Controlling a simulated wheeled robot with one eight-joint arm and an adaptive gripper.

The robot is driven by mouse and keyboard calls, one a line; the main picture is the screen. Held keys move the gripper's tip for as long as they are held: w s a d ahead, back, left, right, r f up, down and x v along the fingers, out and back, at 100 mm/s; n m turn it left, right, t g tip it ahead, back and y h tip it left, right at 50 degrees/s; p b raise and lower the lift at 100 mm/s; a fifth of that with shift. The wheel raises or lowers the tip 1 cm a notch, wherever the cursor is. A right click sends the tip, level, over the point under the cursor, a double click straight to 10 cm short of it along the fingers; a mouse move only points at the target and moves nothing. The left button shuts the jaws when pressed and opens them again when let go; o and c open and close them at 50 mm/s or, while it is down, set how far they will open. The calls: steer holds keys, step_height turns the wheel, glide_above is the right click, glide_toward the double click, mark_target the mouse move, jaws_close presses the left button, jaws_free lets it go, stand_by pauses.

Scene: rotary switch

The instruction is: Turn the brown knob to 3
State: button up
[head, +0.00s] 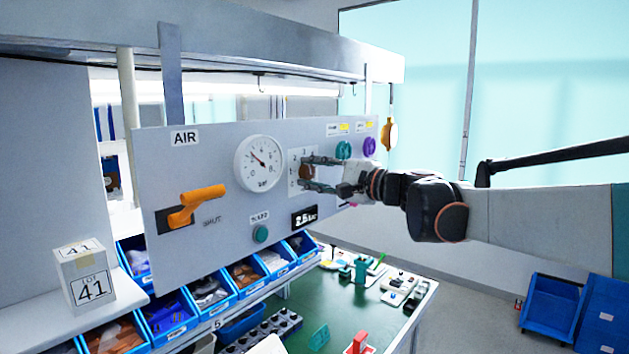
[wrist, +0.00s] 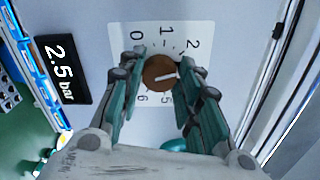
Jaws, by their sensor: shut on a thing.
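The brown knob (head: 306,172) sits on a white numbered plate on the grey upright panel (head: 220,225). In the wrist view the round brown knob (wrist: 160,71) has a white pointer line running to the right in the picture. Digits 0, 1, 2, 5 and 6 show around it; the digits at the right, where the line points, are hidden by a finger. My gripper (head: 304,173) reaches in from the right, with one finger above and one below the knob. In the wrist view my gripper (wrist: 162,68) is shut on the knob from both sides.
On the panel are a round gauge (head: 259,164), an orange lever (head: 195,205), a green button (head: 261,234), a 2.5 bar display (wrist: 63,68), and teal (head: 343,150) and purple (head: 369,147) knobs. Blue bins (head: 208,289) and a green bench (head: 345,300) lie below.

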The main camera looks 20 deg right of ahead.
steer(key=shift+s+m, duration=0.1)
steer(key=shift+m, duration=1.2)
steer(key=shift+r+m, duration=0.1)
steer(key=shift+m, duration=0.2)
steer(key=o, duration=1)
steer(key=shift+d, duration=0.1)
steer(key=shift+o, duration=0.2)
